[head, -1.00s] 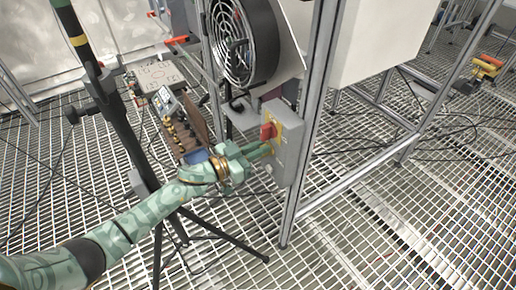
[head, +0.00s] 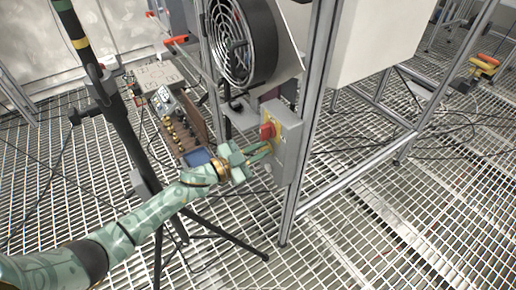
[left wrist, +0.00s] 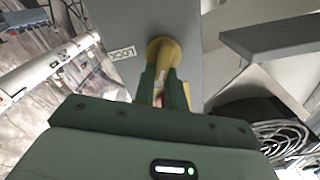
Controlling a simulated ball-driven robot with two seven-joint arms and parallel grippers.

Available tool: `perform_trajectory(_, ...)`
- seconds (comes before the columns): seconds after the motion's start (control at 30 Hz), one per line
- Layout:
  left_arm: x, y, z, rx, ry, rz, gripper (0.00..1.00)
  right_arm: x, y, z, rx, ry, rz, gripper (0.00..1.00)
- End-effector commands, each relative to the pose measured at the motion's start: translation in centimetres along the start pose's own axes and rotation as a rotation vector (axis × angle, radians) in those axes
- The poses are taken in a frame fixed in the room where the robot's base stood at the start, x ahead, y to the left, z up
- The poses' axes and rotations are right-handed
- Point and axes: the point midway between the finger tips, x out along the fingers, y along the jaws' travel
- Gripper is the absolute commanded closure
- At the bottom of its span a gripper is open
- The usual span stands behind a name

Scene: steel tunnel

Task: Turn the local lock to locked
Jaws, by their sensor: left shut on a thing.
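The local lock is on a grey switch box (head: 289,142) fixed to an upright of the metal frame. The box has a red knob (head: 267,131) on a yellow plate. My left gripper (head: 268,149) reaches the box from the left, its fingers just below the red knob. In the left wrist view the left gripper (left wrist: 162,78) is shut on the lock's yellow part (left wrist: 163,48). A little red shows between the fingers. A label reading LOCK (left wrist: 122,53) sits beside the yellow part. The fingers partly hide the lock, so its exact angle is unclear. My right gripper is not in view.
A large fan (head: 240,42) stands above the box. A control panel with knobs (head: 178,122) lies to the left, close to a black tripod stand (head: 128,139). Cables run over the grated floor. A white cabinet (head: 380,42) is at the right.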

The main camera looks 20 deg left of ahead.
Motion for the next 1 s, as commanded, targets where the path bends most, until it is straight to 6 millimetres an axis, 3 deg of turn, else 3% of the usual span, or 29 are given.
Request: perform_trajectory(1.0,-0.1,1.6,1.1,0.920,-0.003,0.003,1.00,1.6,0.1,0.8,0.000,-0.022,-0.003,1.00)
